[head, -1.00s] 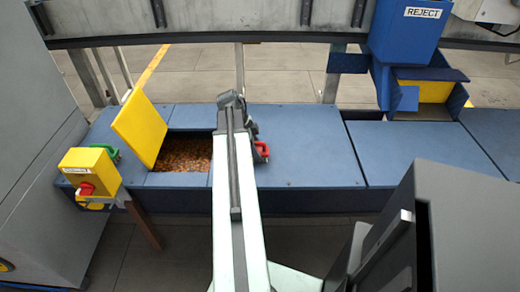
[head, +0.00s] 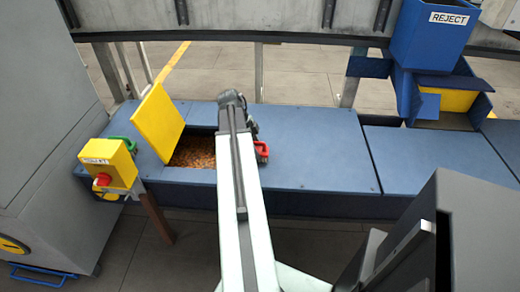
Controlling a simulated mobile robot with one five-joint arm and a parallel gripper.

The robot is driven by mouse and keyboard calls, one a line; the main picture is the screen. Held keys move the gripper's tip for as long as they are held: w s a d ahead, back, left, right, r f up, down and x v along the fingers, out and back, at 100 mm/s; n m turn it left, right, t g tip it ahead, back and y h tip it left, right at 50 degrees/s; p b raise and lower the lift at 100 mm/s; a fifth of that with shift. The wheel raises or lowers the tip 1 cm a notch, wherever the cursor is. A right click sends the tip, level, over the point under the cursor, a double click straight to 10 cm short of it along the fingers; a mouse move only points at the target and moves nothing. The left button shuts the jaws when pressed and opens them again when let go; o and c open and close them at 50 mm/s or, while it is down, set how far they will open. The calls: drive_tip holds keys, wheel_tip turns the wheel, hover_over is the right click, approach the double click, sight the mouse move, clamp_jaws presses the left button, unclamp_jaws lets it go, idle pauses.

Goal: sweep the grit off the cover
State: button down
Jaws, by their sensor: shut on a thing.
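The blue cover (head: 320,150) is a flat panel on the long low bench, right of the open pit. I cannot make out distinct grit on it at this size. My gripper (head: 254,130) is beyond the end of my arm, low over the cover's left part and mostly hidden by the arm. It is shut on a red-handled thing (head: 262,150), whose red loop shows just right of the arm. The rest of that thing is hidden, and I cannot tell whether it touches the cover.
A yellow lid (head: 158,125) stands tilted up beside the pit of orange-brown pieces (head: 196,153). A yellow box with a red button (head: 103,180) and a green handle (head: 121,142) are at the left. A blue REJECT bin (head: 432,40) stands at the back right.

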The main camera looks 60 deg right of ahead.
drive_tip(key=shift+w+a+f, duration=0.1)
drive_tip(key=shift+w+a, duration=0.25)
drive_tip(key=shift+w, duration=0.45)
drive_tip(key=shift+w+a, duration=0.3)
drive_tip(key=shift+w, duration=0.5)
drive_tip(key=shift+s+a, duration=0.2)
drive_tip(key=shift+a, duration=0.3)
drive_tip(key=shift+s+a, duration=0.2)
drive_tip(key=shift+a, duration=0.3)
drive_tip(key=shift+s+d, duration=0.85)
drive_tip(key=shift+s, duration=1.25)
drive_tip(key=shift+s+d, duration=0.85)
drive_tip(key=shift+s, duration=1.3)
drive_tip(key=shift+s+d, duration=0.85)
drive_tip(key=shift+s, duration=1.25)
drive_tip(key=shift+s+a, duration=0.2)
drive_tip(key=shift+a, duration=0.3)
drive_tip(key=shift+s+a, duration=0.15)
drive_tip(key=shift+a, duration=0.3)
drive_tip(key=shift+w+a, duration=0.35)
drive_tip(key=shift+w, duration=0.5)
drive_tip(key=shift+w+a, duration=0.3)
drive_tip(key=shift+w, duration=0.55)
